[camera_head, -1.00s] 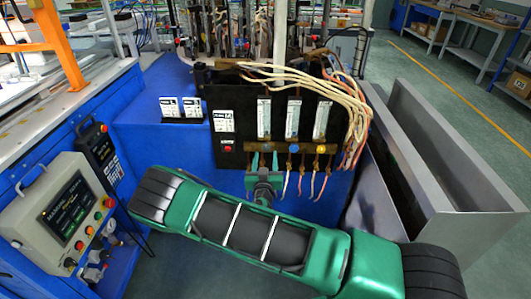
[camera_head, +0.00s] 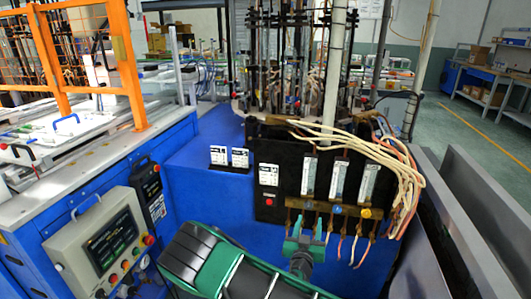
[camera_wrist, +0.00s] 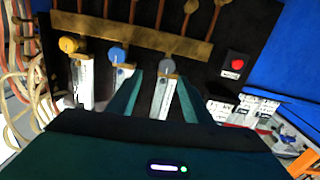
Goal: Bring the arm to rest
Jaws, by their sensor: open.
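My arm crosses the bottom of the head view. My gripper (camera_head: 307,228) is open, just in front of the lower edge of the black valve panel (camera_head: 274,155). In the wrist view my gripper (camera_wrist: 157,88) has its two green fingers apart, one on either side of a grey knob (camera_wrist: 167,66). I cannot tell whether they touch it. Nothing shows held between them. A blue knob (camera_wrist: 118,54) and a yellow knob (camera_wrist: 68,44) sit beside it on the brass bar (camera_wrist: 135,29).
A control box (camera_head: 105,240) with a screen stands at lower left. A grey metal trough (camera_head: 465,200) lies at right. Pale hoses (camera_head: 400,165) hang at the panel's right side. A red button (camera_head: 268,202) is on the panel. Open floor (camera_head: 450,120) shows at far right.

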